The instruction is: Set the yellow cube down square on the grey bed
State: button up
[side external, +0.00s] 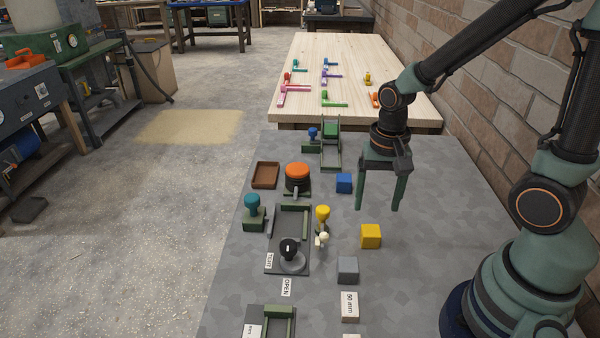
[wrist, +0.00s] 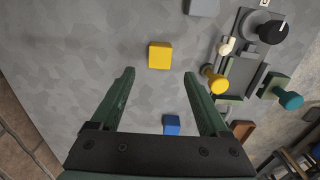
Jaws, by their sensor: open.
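The yellow cube (side external: 371,236) sits on the grey tabletop, right of the clamp fixture, and appears just beyond the fingertips in the wrist view (wrist: 160,55). The grey bed (side external: 289,226) is the dark flat plate of the fixture, with green jaws and a black knob; no cube is on it. It also shows at the upper right of the wrist view (wrist: 242,72). My gripper (side external: 378,208) is open and empty, pointing down above the table, behind the yellow cube in the side view. In the wrist view its fingers (wrist: 159,74) are spread wide.
A blue cube (side external: 344,183) and a grey cube (side external: 348,269) lie on the table. A yellow-knobbed piece (side external: 323,216) stands between the bed and the yellow cube. An orange-topped button (side external: 297,172), teal knob (side external: 252,202) and brown tray (side external: 265,175) stand nearby.

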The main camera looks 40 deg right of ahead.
notch_tip(320, 180, up, 14)
jog(key=a+n+t, duration=0.1)
jog(key=n+t, duration=0.4)
jog(key=n, duration=0.3)
jog(key=shift+w+a+r, duration=0.15)
jog(key=shift+w+r, duration=0.05)
jog(key=shift+o, duration=0.5)
jog(key=shift+s+r+n+t, duration=0.1)
jog(key=shift+r+n+t, duration=0.2)
jog(key=shift+r+n, duration=0.15)
jog(key=shift+f, duration=0.1)
jog(key=n+g, duration=0.5)
jog(key=n, duration=0.4)
send_over(371, 230)
notch_tip(371, 230, down, 11)
jog(key=shift+g, duration=0.3)
jog(key=f, duration=0.8)
jog(key=shift+d, duration=0.35)
jog(key=shift+a+f, duration=0.15)
jog(key=shift+f, duration=1.15)
jog(key=shift+a+f, duration=0.15)
jog(key=shift+f, duration=1.1)
